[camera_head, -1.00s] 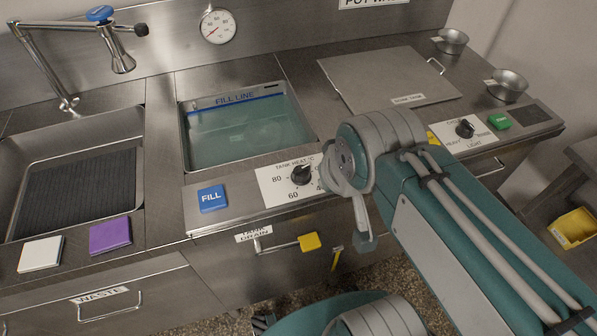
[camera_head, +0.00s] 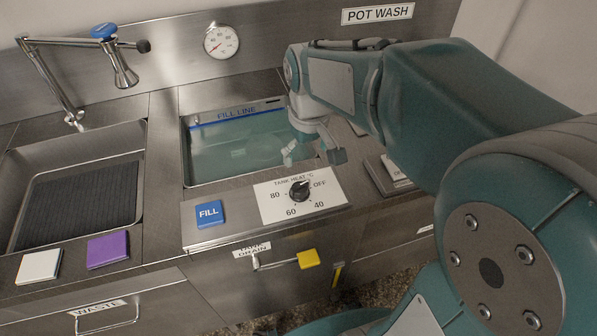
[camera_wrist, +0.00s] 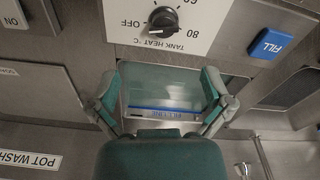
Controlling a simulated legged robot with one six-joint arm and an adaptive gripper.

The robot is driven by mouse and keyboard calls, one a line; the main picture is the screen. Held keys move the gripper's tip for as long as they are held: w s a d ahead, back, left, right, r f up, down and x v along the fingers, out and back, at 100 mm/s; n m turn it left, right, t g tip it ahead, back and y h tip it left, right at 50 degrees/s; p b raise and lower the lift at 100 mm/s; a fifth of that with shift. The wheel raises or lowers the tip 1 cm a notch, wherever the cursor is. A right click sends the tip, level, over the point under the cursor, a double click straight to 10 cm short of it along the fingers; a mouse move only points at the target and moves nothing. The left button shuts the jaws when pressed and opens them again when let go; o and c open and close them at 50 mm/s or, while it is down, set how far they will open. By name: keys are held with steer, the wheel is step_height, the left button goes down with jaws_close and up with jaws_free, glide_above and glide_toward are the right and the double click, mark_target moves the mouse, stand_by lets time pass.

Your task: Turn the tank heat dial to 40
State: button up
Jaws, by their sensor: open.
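The tank heat dial (camera_head: 299,191) is a black knob on a white plate marked OFF, 40, 60 and 80, in front of the filled tank (camera_head: 187,165). Its pointer appears turned up and to the right, towards OFF. The dial (camera_wrist: 163,19) also shows at the top of the wrist view, with OFF, 80 and part of 60 legible. My gripper (camera_head: 313,152) hangs over the tank's right side, behind the dial and apart from it. In the wrist view my gripper (camera_wrist: 163,84) is open and empty, its two fingers spread over the water and the fill line.
A blue FILL button (camera_head: 209,213) sits left of the dial plate. A yellow drain handle (camera_head: 308,258) is below the front edge. The tap (camera_head: 123,72) and round gauge (camera_head: 221,42) are at the back. My arm covers much of the right side.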

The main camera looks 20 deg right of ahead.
mark_target(299, 185)
steer(key=shift+g, duration=0.4)
steer(key=f, duration=0.4)
steer(key=w+f, duration=0.1)
steer(key=f, duration=0.3)
steer(key=w+a+f, duration=0.1)
steer(key=f, duration=0.2)
steer(key=shift+f, duration=0.4)
steer(key=shift+a+f, duration=0.15)
steer(key=shift+f, duration=0.2)
steer(key=shift+d, duration=0.2)
steer(key=shift+c, duration=0.9)
steer(key=c, duration=1)
